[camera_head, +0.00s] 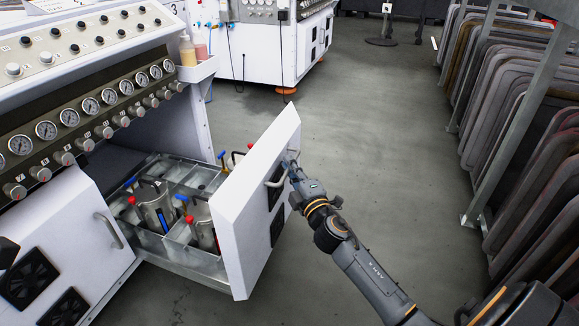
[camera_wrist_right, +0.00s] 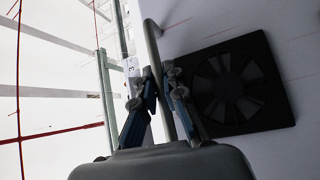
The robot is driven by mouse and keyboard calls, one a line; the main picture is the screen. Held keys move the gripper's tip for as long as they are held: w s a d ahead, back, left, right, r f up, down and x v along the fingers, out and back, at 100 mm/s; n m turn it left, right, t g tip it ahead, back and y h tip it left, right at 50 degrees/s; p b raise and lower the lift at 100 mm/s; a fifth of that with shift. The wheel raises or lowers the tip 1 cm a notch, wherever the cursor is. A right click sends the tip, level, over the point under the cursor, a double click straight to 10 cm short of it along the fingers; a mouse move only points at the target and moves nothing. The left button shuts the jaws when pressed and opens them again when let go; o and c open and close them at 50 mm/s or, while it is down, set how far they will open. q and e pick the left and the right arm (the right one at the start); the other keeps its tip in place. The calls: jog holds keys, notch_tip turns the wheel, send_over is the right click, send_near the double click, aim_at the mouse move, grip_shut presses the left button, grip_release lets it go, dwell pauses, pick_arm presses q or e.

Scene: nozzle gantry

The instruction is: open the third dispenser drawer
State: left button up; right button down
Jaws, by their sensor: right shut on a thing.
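The dispenser drawer (camera_head: 185,258) is pulled well out of the white machine and stands open. Its white front panel (camera_head: 250,215) faces right and carries a curved metal handle (camera_head: 275,181). My right gripper (camera_head: 291,168) is at this panel, shut on the handle. In the right wrist view, the blue-padded fingers of the right gripper (camera_wrist_right: 163,88) are on either side of the handle bar (camera_wrist_right: 153,45). My left gripper does not show.
A closed white front with a handle (camera_head: 109,231) is to the left of the open drawer. Gauges and knobs line the machine above. A rack of dark panels (camera_head: 525,110) stands at the right. The grey floor (camera_head: 375,130) between is clear.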

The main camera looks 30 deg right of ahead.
jog(key=c, duration=1.4)
grip_release()
jog(key=s+a+f, duration=0.1)
jog(key=s, duration=1)
jog(key=shift+s+a+f, duration=0.35)
jog(key=shift+s+f, duration=0.05)
